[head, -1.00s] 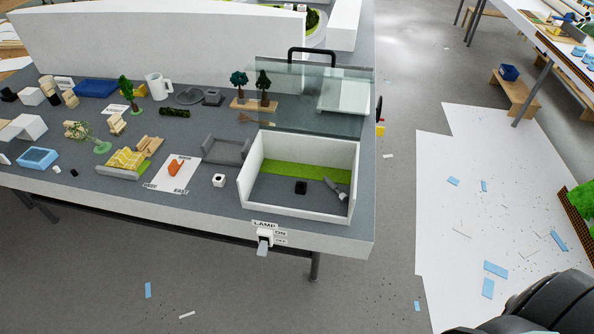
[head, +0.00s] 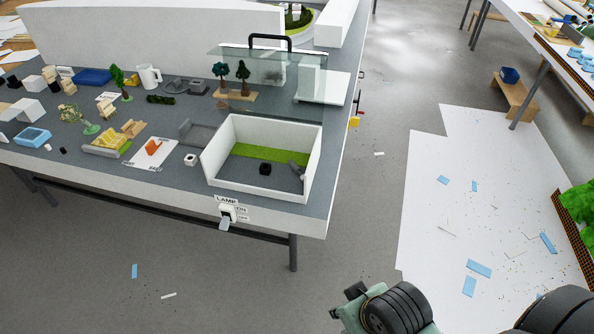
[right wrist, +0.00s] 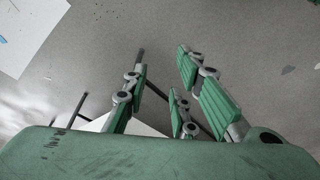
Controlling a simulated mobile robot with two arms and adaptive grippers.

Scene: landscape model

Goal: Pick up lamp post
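A small grey piece (head: 297,168), probably the lamp post, lies or leans at the right side inside the white open-topped box (head: 245,190) in the head view. Its exact shape is too small to make out. A small black block (head: 265,168) stands near it on the box's grey floor. My right gripper (right wrist: 163,80) shows in the right wrist view with its green-padded fingers spread apart and nothing between them. In the head view my right arm is at the bottom right, beyond the table edge and well apart from the box. My left gripper is not in view.
A clear panel with a black handle (head: 269,42) stands behind the box. A lamp switch (head: 227,213) is on the table's front edge. Paper scraps lie on the open floor.

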